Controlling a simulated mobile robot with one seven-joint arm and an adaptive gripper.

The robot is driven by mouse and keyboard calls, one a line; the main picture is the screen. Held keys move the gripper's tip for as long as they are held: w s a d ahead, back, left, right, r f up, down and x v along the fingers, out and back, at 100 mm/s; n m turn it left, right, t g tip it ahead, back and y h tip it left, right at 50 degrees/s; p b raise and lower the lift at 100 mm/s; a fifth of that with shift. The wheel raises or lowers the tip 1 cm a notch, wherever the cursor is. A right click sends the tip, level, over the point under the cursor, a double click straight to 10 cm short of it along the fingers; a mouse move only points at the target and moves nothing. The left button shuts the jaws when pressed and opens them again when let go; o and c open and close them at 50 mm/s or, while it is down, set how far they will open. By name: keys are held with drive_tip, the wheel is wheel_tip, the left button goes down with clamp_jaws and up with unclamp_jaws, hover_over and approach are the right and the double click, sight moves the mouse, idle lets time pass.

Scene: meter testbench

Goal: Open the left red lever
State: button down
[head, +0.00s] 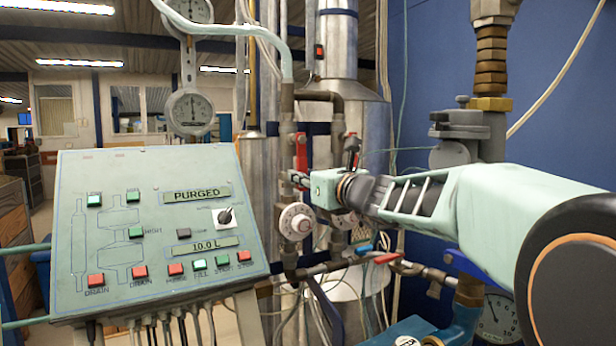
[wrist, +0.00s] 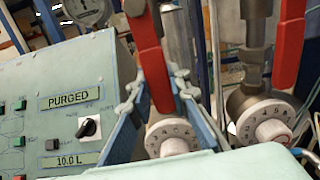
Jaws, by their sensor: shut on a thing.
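The left red lever (head: 301,152) hangs roughly upright on the pipe above a white numbered dial (head: 296,221). In the wrist view the left red lever (wrist: 151,62) runs down between my two fingers. My gripper (head: 299,181) reaches in from the right and is shut on the lever's lower part. The wrist view shows my gripper (wrist: 158,92) with a blue-grey finger on each side of the lever. The right red lever (wrist: 291,40) stands apart on the right. My gripper hides part of the left lever in the head view.
A sloped control panel (head: 130,180) with buttons and displays reading "PURGED" and "10.0 L" stands close on the left. A second dial (wrist: 265,122) sits right of my gripper. Blue and red handles (head: 386,258) and pipes lie below.

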drive_tip(key=shift+s+a+m, duration=0.15)
drive_tip(key=shift+a+m, duration=0.05)
drive_tip(key=shift+m, duration=0.1)
idle(0.4)
drive_tip(key=c, duration=1.8)
unclamp_jaws()
drive_tip(key=shift+o, duration=0.2)
drive_tip(key=shift+s+d, duration=0.1)
drive_tip(key=v, duration=0.7)
drive_tip(key=shift+s+d, duration=0.1)
